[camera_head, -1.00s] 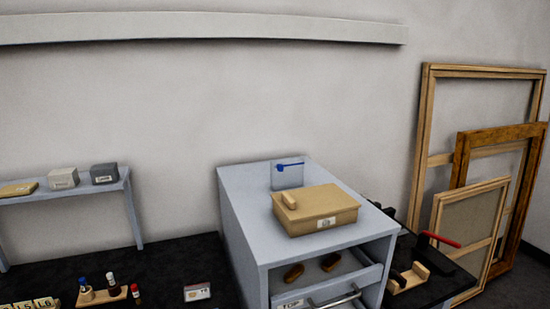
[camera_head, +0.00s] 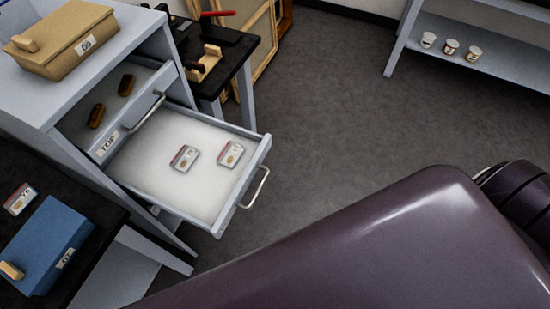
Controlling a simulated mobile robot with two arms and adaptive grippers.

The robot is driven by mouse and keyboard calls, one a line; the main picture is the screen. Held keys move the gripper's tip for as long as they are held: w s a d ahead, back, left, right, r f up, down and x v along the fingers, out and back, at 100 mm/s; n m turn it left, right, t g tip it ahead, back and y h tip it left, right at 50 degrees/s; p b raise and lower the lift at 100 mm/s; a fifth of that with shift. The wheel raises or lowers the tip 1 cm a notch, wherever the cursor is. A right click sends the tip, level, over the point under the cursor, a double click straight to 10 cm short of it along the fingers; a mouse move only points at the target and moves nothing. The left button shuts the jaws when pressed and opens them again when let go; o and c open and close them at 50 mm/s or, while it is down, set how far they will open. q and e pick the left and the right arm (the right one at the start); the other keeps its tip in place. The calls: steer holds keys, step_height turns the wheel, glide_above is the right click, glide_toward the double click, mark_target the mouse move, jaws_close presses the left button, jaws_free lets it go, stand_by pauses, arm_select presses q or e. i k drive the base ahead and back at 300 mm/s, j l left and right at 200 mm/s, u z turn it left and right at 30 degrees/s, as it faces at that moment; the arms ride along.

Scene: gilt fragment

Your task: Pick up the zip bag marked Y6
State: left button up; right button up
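Several small zip bags with red top strips and white labels are in view. One zip bag (camera_head: 20,199) lies on the black table at the far left; its tiny label seems to start with Y, but I cannot read it surely. Two more, a left bag (camera_head: 185,158) and a right bag (camera_head: 231,154), lie flat and apart in the pulled-out white-bottomed drawer (camera_head: 205,202); their labels are too small to read. Neither of my grippers is in view.
A blue box (camera_head: 45,243) stands beside the left bag. A tan box (camera_head: 66,40) sits on the grey cabinet (camera_head: 22,90). The drawer marked TOP (camera_head: 106,148) is open above the lower drawer. Cups (camera_head: 450,46) stand on a shelf. Grey floor is free at right.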

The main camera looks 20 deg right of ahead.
mark_target(26, 194)
steer(key=z, duration=0.35)
steer(key=u, duration=1.65)
steer(key=j, duration=0.2)
steer(key=z, duration=0.05)
